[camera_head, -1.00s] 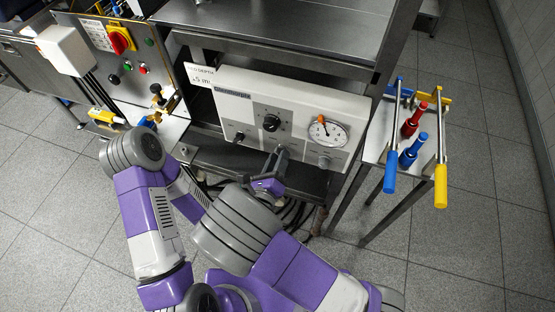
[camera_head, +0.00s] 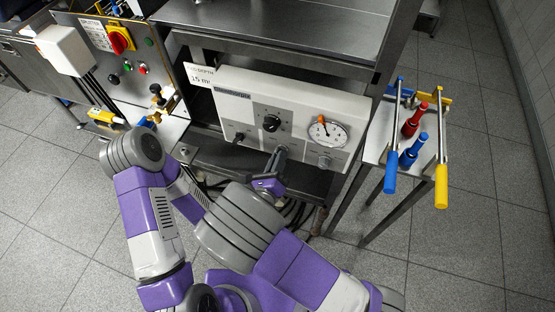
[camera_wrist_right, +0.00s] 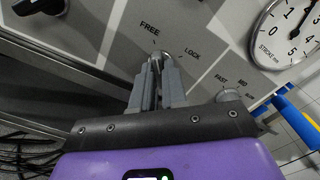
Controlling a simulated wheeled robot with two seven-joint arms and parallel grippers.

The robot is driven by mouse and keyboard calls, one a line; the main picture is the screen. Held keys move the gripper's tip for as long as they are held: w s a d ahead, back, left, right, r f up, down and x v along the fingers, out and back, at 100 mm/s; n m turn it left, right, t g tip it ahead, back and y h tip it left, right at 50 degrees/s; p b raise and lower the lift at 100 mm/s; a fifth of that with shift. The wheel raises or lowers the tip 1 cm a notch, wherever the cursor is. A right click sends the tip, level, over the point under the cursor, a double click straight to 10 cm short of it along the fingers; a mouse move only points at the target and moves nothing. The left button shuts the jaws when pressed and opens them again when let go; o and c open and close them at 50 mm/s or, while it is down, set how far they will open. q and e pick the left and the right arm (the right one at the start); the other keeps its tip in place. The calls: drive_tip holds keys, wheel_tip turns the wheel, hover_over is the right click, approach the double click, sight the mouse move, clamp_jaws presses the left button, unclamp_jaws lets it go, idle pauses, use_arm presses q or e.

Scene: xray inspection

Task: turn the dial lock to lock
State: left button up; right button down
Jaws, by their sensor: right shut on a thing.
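The dial lock (camera_wrist_right: 157,54) is a small metal knob on the grey panel, between the printed words FREE and LOCK in the right wrist view. My right gripper (camera_wrist_right: 156,62) is shut on it, its grey fingers close together and covering most of the knob, so its pointing direction is hard to tell. In the head view my right gripper (camera_head: 279,153) reaches the lower middle of the white and grey instrument panel (camera_head: 350,101), and the lock is hidden there. My left gripper is not in view; a purple and grey arm link shows at left.
The panel also has a black knob (camera_head: 271,123), a stroke gauge (camera_head: 328,132) and a speed knob (camera_head: 324,161), right of the gripper. A side stand with blue (camera_head: 390,172) and yellow (camera_head: 441,187) handles stands at right. Cables hang below the panel. Floor is open at right.

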drive_tip(key=shift+d+m+b, duration=0.1)
drive_tip(key=shift+m+b, duration=6.35)
drive_tip(key=shift+m, duration=2.15)
drive_tip(key=c, duration=1.2)
unclamp_jaws()
drive_tip(key=shift+o, duration=0.2)
drive_tip(key=p+v, duration=0.1)
drive_tip(key=v, duration=0.6)
drive_tip(key=shift+s, duration=0.3)
